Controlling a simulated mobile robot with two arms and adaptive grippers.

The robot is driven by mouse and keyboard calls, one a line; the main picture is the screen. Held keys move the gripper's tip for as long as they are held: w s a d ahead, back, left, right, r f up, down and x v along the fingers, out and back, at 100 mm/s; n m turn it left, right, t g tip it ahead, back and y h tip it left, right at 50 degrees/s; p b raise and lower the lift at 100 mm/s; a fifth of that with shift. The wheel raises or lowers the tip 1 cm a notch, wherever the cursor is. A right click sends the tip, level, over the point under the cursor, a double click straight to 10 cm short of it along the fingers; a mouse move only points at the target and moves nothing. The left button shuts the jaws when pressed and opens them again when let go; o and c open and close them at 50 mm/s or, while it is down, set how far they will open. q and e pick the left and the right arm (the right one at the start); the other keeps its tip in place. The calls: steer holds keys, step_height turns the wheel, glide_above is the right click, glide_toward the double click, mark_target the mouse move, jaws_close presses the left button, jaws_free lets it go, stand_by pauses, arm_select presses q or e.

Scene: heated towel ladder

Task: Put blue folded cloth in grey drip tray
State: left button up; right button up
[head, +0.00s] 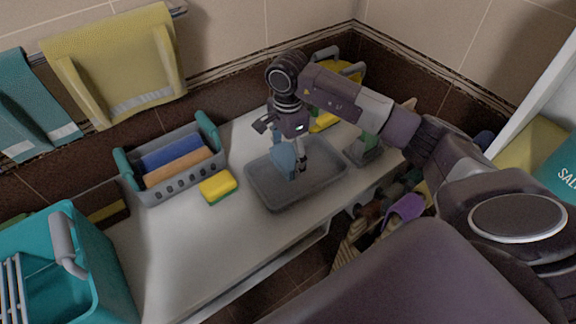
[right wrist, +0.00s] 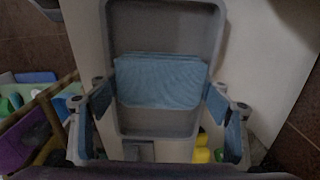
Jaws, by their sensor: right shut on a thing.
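The blue folded cloth (head: 283,160) hangs from my right gripper (head: 289,148) over the grey drip tray (head: 262,196). In the right wrist view the cloth (right wrist: 160,80) spans between the two fingers of the gripper (right wrist: 160,100), with the tray (right wrist: 165,14) behind it. The gripper is shut on the cloth. No other thing shows inside the tray. I cannot tell whether the cloth's lower edge touches the tray floor. My left gripper is not in view.
A grey caddy (head: 183,185) with blue and orange items stands left of the tray. A yellow and green sponge (head: 217,187) lies between them. A teal bin (head: 75,260) is at the lower left. Towels (head: 120,60) hang on the wall. The counter front left is clear.

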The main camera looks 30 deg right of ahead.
step_height(320, 180, down, 4)
steer(key=shift+f+p, duration=0.25)
steer(key=shift+p, duration=0.05)
steer(key=shift+f, duration=0.3)
steer(key=shift+f, duration=0.1)
steer(key=shift+f, duration=0.1)
steer(key=o, duration=1.5)
steer(key=shift+o, duration=0.2)
steer(key=shift+r, duration=0.2)
